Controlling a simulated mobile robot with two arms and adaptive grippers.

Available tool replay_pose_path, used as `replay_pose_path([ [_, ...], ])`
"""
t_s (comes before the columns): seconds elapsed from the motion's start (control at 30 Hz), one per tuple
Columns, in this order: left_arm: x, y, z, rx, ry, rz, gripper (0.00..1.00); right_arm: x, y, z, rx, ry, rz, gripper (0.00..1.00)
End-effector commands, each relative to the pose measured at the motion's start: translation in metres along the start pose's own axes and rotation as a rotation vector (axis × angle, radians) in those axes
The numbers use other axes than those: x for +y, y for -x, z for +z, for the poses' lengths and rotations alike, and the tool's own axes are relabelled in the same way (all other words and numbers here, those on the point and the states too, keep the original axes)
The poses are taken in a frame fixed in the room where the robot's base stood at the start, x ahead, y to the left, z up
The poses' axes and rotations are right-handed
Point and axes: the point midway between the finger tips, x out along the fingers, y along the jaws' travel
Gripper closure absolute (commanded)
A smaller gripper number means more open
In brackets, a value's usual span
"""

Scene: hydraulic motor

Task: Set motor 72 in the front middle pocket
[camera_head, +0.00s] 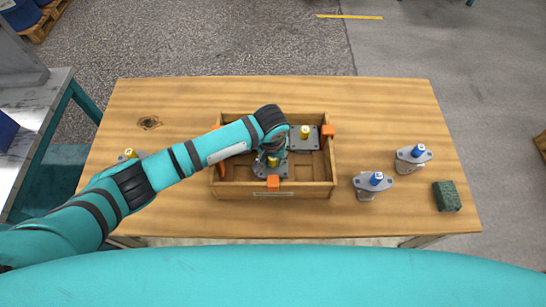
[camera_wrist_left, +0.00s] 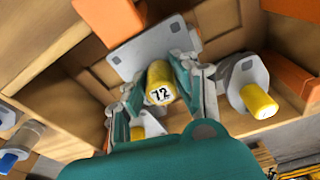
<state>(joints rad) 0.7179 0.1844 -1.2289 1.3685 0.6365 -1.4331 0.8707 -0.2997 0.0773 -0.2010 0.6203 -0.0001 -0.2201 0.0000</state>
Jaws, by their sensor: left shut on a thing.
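Motor 72 has a yellow shaft end marked 72 (camera_wrist_left: 160,84) and a grey flange (camera_wrist_left: 150,46). In the head view its grey flange (camera_head: 270,173) shows at the front middle of the wooden crate (camera_head: 300,190), just behind the front orange clip (camera_head: 273,184). My left gripper (camera_head: 270,157) reaches down into the crate, and its fingers (camera_wrist_left: 178,85) close on the yellow shaft in the left wrist view. The motor's body below the flange is hidden, so I cannot tell whether it is fully seated. My right gripper is in neither view.
A motor with a yellow shaft and square flange (camera_head: 304,134) sits at the crate's back right. Two blue-shafted motors (camera_head: 373,183) (camera_head: 414,155) and a dark green block (camera_head: 447,196) stand right of the crate. Another yellow-topped motor (camera_head: 130,154) is at left, partly behind my arm.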

Motion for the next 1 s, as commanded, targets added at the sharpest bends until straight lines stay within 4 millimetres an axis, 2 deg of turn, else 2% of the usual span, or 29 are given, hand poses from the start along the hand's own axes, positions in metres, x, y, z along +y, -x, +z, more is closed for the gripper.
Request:
replay_pose_path([
  [0.33, 0.001, -0.004, -0.001, 0.003, 0.000, 0.002, 1.00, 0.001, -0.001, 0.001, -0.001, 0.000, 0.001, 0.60],
  [0.37, 0.001, -0.004, -0.001, 0.003, 0.000, 0.002, 0.71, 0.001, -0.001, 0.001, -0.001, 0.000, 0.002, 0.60],
  [0.57, 0.000, -0.004, 0.000, 0.002, 0.000, 0.001, 0.45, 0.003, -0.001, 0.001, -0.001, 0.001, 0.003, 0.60],
  [0.83, -0.001, -0.005, 0.002, -0.002, 0.000, -0.001, 0.45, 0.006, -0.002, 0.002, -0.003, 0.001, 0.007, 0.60],
  [1.0, 0.000, 0.011, 0.001, 0.001, -0.001, 0.001, 0.45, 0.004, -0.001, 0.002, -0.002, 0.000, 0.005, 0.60],
])
